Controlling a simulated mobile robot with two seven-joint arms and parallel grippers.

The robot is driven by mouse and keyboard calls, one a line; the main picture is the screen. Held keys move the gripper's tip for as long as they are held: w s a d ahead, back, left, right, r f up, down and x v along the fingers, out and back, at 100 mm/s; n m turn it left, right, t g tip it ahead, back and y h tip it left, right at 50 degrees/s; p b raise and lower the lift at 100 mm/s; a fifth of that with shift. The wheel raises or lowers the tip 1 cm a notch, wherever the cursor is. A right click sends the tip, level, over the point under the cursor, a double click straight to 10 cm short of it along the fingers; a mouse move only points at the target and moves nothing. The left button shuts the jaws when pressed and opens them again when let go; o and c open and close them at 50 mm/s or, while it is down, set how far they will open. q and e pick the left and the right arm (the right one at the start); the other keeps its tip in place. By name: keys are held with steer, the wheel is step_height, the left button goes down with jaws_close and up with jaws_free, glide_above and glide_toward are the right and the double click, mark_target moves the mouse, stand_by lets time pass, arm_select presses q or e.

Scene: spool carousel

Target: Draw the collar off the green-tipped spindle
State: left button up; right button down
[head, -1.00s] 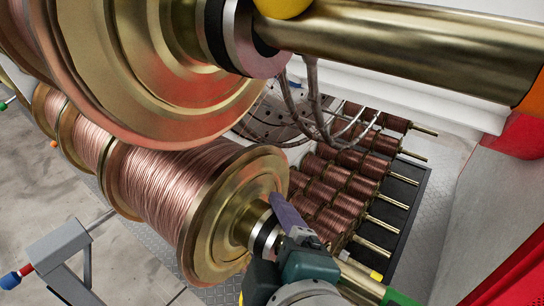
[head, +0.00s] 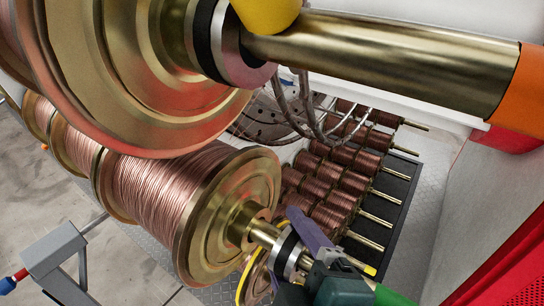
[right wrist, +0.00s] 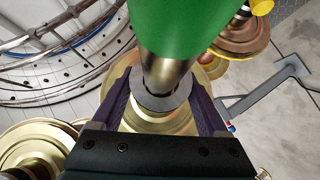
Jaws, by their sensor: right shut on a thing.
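The collar (head: 290,254), a black and silver ring, sits around the green-tipped spindle (head: 262,232), part-way between the front spool and the tip. Bare brass spindle shows between the collar and the spool's flange. The green tip (head: 345,289) is at the bottom; it fills the top middle of the right wrist view (right wrist: 180,28). My right gripper (head: 296,243) is shut on the collar with purple fingers, one on each side in the right wrist view (right wrist: 160,104). The fingers partly hide the collar. My left gripper is not in view.
A brass spool (head: 250,195) of copper wire stands behind the collar. Above runs a thick orange-tipped spindle (head: 400,62) with its own collar (head: 232,45) and a yellow part (head: 268,12). Racked small spools (head: 340,180) lie behind right. A grey stand (head: 58,255) is at lower left.

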mark_target(311, 261)
steer(key=shift+s+d+r, duration=0.15)
steer(key=shift+s+d, duration=0.75)
steer(key=shift+d, duration=0.3)
steer(key=shift+s+d, duration=0.7)
steer(key=shift+d, duration=0.2)
steer(key=shift+s+d, duration=0.65)
steer(key=shift+d, duration=0.3)
steer(key=shift+s+d+b, duration=0.1)
steer(key=shift+s+d, duration=0.55)
steer(key=shift+d, duration=0.25)
steer(key=shift+s+d+b, duration=0.1)
steer(key=shift+s+d, duration=0.6)
steer(key=shift+d, duration=0.2)
steer(key=shift+s+d+b, duration=0.1)
steer(key=shift+s+d, duration=0.55)
steer(key=shift+d, duration=0.25)
steer(key=shift+s+d+b, duration=0.2)
steer(key=shift+s+d, duration=0.35)
steer(key=shift+d, duration=0.25)
steer(key=shift+s+d+b, duration=0.2)
steer(key=shift+s+d, duration=0.35)
steer(key=shift+d, duration=0.25)
